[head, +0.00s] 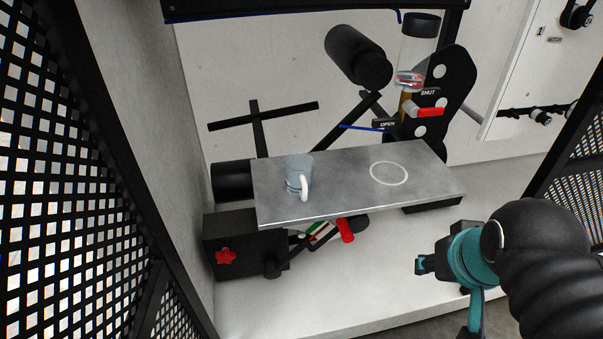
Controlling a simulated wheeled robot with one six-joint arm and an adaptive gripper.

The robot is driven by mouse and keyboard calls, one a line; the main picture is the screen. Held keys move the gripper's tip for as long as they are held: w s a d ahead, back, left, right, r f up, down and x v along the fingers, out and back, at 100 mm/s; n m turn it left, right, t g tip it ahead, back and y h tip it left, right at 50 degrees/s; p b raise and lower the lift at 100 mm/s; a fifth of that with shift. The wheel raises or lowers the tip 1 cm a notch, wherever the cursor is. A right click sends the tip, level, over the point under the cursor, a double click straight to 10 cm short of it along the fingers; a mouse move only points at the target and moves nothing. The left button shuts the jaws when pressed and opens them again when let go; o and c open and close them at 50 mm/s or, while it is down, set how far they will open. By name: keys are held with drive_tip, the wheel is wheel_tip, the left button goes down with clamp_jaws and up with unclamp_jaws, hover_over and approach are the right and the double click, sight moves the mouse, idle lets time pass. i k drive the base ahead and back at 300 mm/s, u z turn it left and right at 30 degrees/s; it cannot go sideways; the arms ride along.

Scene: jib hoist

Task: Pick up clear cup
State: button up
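The clear cup (298,174) is a bluish see-through mug with a white handle facing the front. It stands upright on the left part of a grey metal shelf (340,197). My gripper (421,264) is at the lower right, in front of and below the shelf's right part, well apart from the cup. It points left. Its fingers are small and partly hidden by the wrist, so I cannot tell whether they are apart. Nothing shows held in it.
A white ring (388,173) marks the shelf's right part. Behind stands a black lever plate (447,92) with SHUT and OPEN labels, beside a clear cylinder (416,50). A black box with a red knob (226,257) sits below left. Mesh panels (62,180) flank both sides.

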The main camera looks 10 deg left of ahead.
sight(299, 166)
drive_tip(key=z, duration=2.4)
drive_tip(key=i, duration=1.15)
drive_tip(key=u, duration=3.25)
